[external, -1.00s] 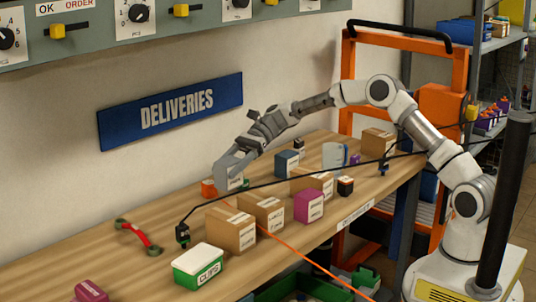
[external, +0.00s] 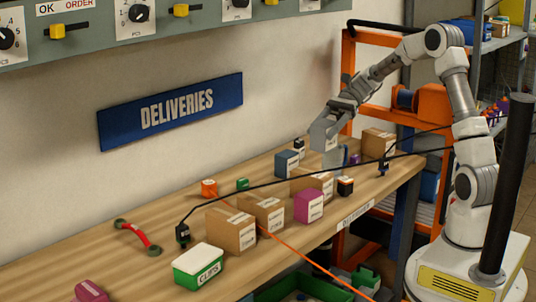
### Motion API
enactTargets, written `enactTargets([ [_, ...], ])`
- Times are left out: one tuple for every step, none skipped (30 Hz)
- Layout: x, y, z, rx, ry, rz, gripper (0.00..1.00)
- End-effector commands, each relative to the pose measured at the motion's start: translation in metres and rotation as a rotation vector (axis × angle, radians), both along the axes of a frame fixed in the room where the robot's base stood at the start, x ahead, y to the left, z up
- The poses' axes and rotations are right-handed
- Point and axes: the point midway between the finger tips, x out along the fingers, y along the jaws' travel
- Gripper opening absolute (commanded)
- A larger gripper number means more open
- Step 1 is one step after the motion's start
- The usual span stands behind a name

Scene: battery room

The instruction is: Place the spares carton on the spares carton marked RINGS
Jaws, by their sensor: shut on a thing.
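My gripper (external: 324,132) is over the far half of the bench, shut on a small pale carton (external: 331,143) that has a label and is partly hidden by the jaws. It appears held above a white object with a blue edge (external: 333,160); whether they touch cannot be told. Brown cartons with white labels stand on the bench: two near the middle (external: 228,231) (external: 264,211), one behind the purple box (external: 314,182), and one at the far right end (external: 377,144). Their labels are too small to read, so I cannot tell which is marked RINGS.
On the bench (external: 120,262) are a purple box (external: 308,205), a blue box (external: 286,162), a green CLIPS box (external: 198,264), a red-and-green tool (external: 138,236) and small orange (external: 209,188) and green (external: 243,185) items. Cables cross the view. The left bench surface is mostly clear.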

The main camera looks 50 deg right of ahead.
Motion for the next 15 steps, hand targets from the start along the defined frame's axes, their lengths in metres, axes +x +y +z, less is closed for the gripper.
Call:
enactTargets([
  [-0.014,-0.007,0.008,-0.002,0.000,-0.010,0.00],
  [-0.022,-0.010,0.011,-0.001,-0.001,-0.013,0.00],
  [-0.030,-0.013,0.013,-0.001,0.001,-0.017,0.00],
  [-0.036,-0.015,0.015,-0.001,0.000,-0.019,0.00],
  [-0.040,-0.017,0.016,-0.001,0.000,-0.022,0.00],
  [-0.046,-0.019,0.018,-0.001,0.000,-0.025,0.00],
  [-0.049,-0.020,0.018,0.000,0.000,-0.026,0.00],
  [-0.051,-0.021,0.019,0.000,0.001,-0.027,0.00],
  [-0.054,-0.020,0.019,0.000,0.000,-0.028,0.00],
  [-0.055,-0.019,0.018,0.001,0.001,-0.029,0.00],
  [-0.055,-0.017,0.016,0.001,0.000,-0.028,0.00],
  [-0.054,-0.012,0.013,0.001,0.001,-0.027,0.00],
  [-0.053,-0.008,0.010,0.002,0.000,-0.026,0.00],
  [-0.052,-0.002,0.006,0.001,0.001,-0.025,0.00],
  [-0.050,0.006,0.000,0.002,0.003,-0.025,0.00],
])
